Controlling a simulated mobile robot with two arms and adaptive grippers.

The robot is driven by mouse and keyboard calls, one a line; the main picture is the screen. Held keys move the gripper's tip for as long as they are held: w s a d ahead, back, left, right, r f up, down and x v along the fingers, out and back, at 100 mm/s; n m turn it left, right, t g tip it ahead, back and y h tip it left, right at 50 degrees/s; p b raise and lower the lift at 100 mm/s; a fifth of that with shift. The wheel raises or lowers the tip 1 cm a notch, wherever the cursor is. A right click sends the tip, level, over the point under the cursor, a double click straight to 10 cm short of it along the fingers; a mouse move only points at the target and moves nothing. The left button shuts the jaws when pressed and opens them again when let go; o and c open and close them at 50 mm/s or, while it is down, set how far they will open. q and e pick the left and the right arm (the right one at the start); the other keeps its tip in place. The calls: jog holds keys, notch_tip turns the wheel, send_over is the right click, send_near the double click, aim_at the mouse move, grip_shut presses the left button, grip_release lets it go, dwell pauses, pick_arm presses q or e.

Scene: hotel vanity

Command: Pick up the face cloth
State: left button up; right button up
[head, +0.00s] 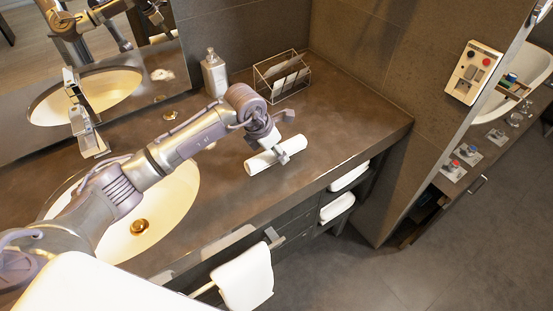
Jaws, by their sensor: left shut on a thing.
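The face cloth (260,163) is a white roll lying on or just above the brown counter (345,125), to the right of the sink. My left gripper (281,154) reaches it from above and is shut on it near the roll's right part. The fingers cover a part of the roll. I cannot tell whether the roll still touches the counter. My right gripper is not in view.
A soap dispenser (214,74) and a wire rack (281,82) stand at the back of the counter. The sink (180,205) and faucet (88,133) are left, partly behind my arm. A white towel (245,279) hangs at the front. The counter's right end is clear.

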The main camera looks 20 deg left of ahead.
pick_arm(q)
jog(key=s+d+r+b, duration=0.3)
jog(key=d+r, duration=0.4)
jog(key=d, duration=0.4)
jog(key=shift+s+r, duration=0.4)
jog(key=shift+s, duration=0.2)
